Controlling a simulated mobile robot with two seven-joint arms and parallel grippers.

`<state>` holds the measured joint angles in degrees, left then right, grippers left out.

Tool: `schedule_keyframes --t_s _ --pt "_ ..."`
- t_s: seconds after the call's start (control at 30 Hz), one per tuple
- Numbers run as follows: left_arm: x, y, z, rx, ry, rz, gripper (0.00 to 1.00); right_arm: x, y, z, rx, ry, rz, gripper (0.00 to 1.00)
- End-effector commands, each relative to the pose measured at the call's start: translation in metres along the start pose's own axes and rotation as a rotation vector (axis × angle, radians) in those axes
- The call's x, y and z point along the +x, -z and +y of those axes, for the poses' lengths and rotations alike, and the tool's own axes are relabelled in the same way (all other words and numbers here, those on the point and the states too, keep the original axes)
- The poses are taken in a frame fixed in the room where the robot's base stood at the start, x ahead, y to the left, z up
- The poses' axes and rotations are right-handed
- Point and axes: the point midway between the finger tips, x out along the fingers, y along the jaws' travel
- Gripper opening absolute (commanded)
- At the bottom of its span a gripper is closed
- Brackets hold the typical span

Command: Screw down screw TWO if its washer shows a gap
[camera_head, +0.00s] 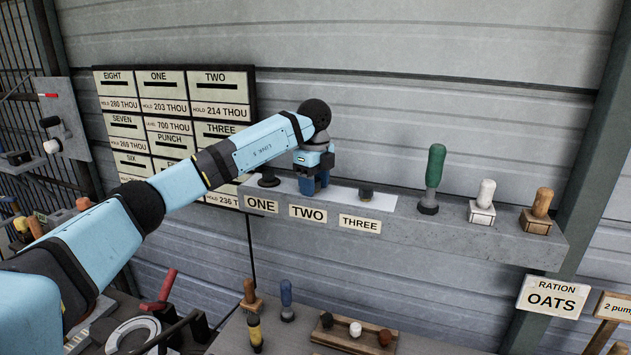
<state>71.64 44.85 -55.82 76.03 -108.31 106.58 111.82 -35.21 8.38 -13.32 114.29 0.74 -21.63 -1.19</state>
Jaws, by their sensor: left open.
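My left gripper (313,188) points down at the shelf, right above the label TWO (307,213). It is open, and its fingers stand where screw TWO would be. Screw TWO and its washer are hidden behind the gripper, so I cannot see any gap. Screw ONE (268,180), a dark knob, shows to the left of the gripper above the label ONE (261,204). Screw THREE (366,193), also dark, shows to the right above the label THREE (360,223). My right gripper is not in view.
A white plate (384,203) lies on the grey shelf (470,239). A green-handled tool (434,178), a white-handled stamp (484,200) and a wooden-handled stamp (540,211) stand farther right. A card board (173,132) hangs behind my arm. Below are several handled tools and a wooden tray (350,343).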

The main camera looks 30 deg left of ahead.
Motion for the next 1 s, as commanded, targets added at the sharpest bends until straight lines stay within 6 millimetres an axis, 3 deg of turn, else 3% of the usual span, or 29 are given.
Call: schedule_keyframes --t_s 0.03,0.2,0.27,0.43,0.8,1.0 --pt "0.0 0.0 0.0 0.0 0.0 0.0 0.5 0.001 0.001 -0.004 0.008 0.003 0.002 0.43" --pt "0.0 0.001 0.0 0.001 0.0 0.0 0.11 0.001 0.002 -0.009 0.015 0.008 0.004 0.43" --pt "0.0 0.001 0.0 0.001 0.0 0.0 0.0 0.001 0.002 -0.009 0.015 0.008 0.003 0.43" --pt "-0.002 0.0 0.0 0.087 0.0 0.0 0.0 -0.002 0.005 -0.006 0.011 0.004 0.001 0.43" --pt "-0.001 0.001 0.0 0.632 -0.001 0.001 0.0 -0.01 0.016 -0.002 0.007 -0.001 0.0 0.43" --pt "0.001 0.001 0.0 0.704 -0.001 0.001 0.0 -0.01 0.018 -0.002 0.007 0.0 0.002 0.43"
